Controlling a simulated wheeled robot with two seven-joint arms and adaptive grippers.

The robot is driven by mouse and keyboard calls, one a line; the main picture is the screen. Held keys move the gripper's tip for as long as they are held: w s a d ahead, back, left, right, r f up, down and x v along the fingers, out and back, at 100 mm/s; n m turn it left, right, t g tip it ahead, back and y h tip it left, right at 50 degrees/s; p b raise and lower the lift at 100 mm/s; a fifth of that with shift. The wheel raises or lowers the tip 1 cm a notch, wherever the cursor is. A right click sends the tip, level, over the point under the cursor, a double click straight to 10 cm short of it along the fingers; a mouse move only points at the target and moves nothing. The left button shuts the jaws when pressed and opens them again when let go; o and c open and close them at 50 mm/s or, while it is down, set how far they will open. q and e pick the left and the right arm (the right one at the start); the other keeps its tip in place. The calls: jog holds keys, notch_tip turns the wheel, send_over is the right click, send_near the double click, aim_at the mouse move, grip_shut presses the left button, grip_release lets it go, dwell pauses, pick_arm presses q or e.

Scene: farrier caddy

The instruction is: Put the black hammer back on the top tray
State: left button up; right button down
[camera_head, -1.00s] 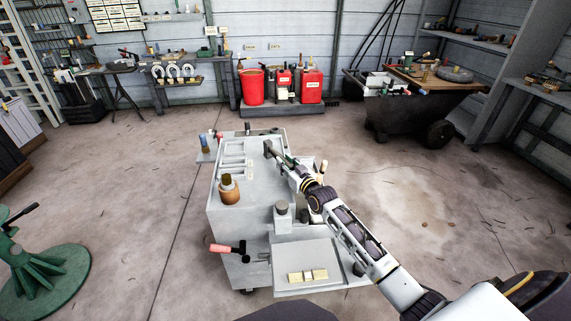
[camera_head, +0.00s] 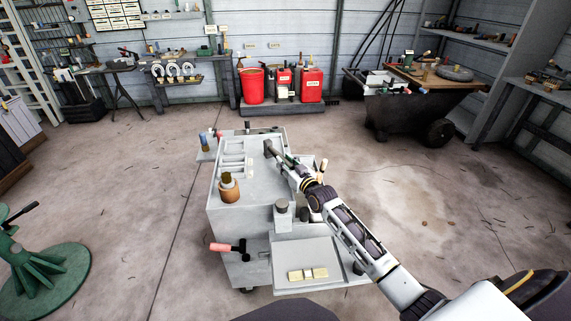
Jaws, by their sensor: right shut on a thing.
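My right gripper (camera_head: 291,168) reaches over the grey-white caddy from the right. It is shut on the black hammer (camera_head: 269,149), whose dark head points away to the upper left, over the top tray (camera_head: 262,187). Most of its handle is hidden by the gripper. I cannot tell whether the hammer touches the tray surface. My left gripper is not in view.
A brown pot (camera_head: 229,189) stands at the tray's left edge. A red-handled hammer (camera_head: 229,247) hangs on the caddy's front side. Pale blocks (camera_head: 307,274) lie on the lower shelf (camera_head: 300,252). A green stand (camera_head: 40,265) is at left.

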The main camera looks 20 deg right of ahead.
jog(key=shift+f, duration=0.25)
dwell(0.4)
jog(key=c, duration=1.1)
grip_release()
jog(key=shift+f, duration=0.1)
jog(key=shift+s, duration=0.15)
jog(key=shift+s+d, duration=0.3)
jog(key=shift+s, duration=1.65)
jog(key=shift+s+d, duration=0.35)
jog(key=shift+s, duration=1.55)
jog(key=shift+s+d, duration=0.3)
jog(key=shift+s, duration=1.65)
